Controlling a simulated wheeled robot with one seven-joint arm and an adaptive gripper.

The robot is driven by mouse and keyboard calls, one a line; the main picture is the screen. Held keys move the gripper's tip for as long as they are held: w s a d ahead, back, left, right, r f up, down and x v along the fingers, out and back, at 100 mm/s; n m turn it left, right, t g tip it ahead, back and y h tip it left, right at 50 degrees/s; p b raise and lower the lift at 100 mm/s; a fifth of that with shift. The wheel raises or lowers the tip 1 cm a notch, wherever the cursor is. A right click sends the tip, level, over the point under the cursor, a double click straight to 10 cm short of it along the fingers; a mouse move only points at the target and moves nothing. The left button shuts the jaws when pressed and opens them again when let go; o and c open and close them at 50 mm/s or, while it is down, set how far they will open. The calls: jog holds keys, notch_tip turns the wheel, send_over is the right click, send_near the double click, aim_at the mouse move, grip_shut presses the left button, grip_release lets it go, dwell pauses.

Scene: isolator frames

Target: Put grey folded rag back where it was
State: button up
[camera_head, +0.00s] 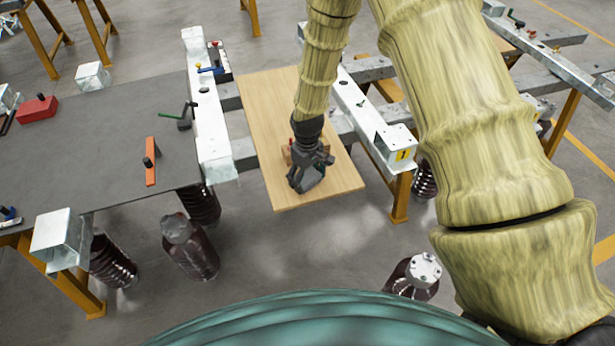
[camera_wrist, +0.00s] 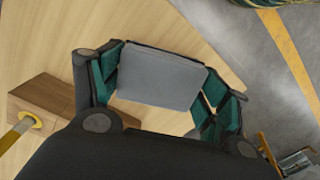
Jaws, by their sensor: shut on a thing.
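The grey folded rag (camera_wrist: 160,78) sits between the two green-padded fingers of my gripper (camera_wrist: 165,95) in the wrist view. The fingers are shut on it from both sides. In the head view my gripper (camera_head: 308,178) is low over the wooden board (camera_head: 262,110), near its front end. The rag is mostly hidden by the gripper there. I cannot tell whether the rag touches the board.
A brown wooden block (camera_wrist: 45,105) with a yellow-ringed handle stands on the board beside my gripper. White metal beams (camera_head: 205,110) flank the board. A grey table (camera_head: 110,140) at left holds an orange tool (camera_head: 151,165) and red box (camera_head: 37,109). Dark ribbed insulators (camera_head: 190,248) stand below.

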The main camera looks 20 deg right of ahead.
aim_at(308, 176)
jog(key=shift+f, duration=0.45)
jog(key=o, duration=1.1)
jog(key=shift+w+r+b, duration=0.15)
jog(key=shift+r+b, duration=1.3)
jog(key=shift+r, duration=4.55)
jog(key=shift+d+f, duration=0.1)
